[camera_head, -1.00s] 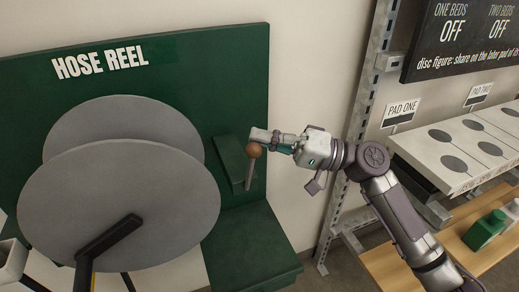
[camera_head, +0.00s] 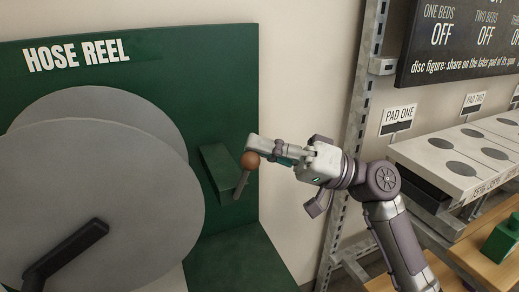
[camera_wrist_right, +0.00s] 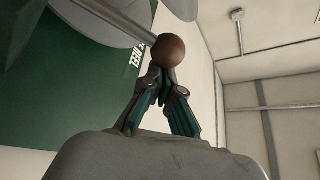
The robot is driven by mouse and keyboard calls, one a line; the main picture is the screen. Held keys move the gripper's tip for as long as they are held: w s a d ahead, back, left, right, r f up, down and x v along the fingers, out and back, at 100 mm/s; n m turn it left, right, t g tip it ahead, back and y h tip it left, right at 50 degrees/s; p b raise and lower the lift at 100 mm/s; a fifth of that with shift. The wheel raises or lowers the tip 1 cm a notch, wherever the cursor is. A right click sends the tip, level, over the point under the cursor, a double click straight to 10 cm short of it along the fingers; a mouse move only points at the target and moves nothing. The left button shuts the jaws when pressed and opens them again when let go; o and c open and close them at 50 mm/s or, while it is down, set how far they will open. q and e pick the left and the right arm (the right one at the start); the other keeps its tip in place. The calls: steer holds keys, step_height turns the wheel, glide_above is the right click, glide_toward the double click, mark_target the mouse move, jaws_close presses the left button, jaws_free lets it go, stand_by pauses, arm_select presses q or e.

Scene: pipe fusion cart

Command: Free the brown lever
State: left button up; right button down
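The brown lever is a grey rod with a round brown knob (camera_head: 250,160), sticking out from a green block on the hose reel panel. The rod tilts, with the knob at its upper right end. My right gripper (camera_head: 254,144) reaches in from the right, its fingers at the knob. In the right wrist view the fingertips (camera_wrist_right: 164,73) come together right by the brown knob (camera_wrist_right: 168,51). They look shut, with the knob at their tips rather than between them; whether they touch it is unclear. My left gripper is out of view.
The green hose reel panel (camera_head: 228,80) has large grey discs (camera_head: 100,195) and a black crank (camera_head: 65,250) left of the lever. A green ledge (camera_head: 240,265) lies below.

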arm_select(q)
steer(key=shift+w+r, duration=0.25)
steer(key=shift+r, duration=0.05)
arm_select(e)
steer(key=shift+s+f, duration=0.2)
steer(key=shift+f, duration=0.05)
steer(key=shift+a, duration=0.1)
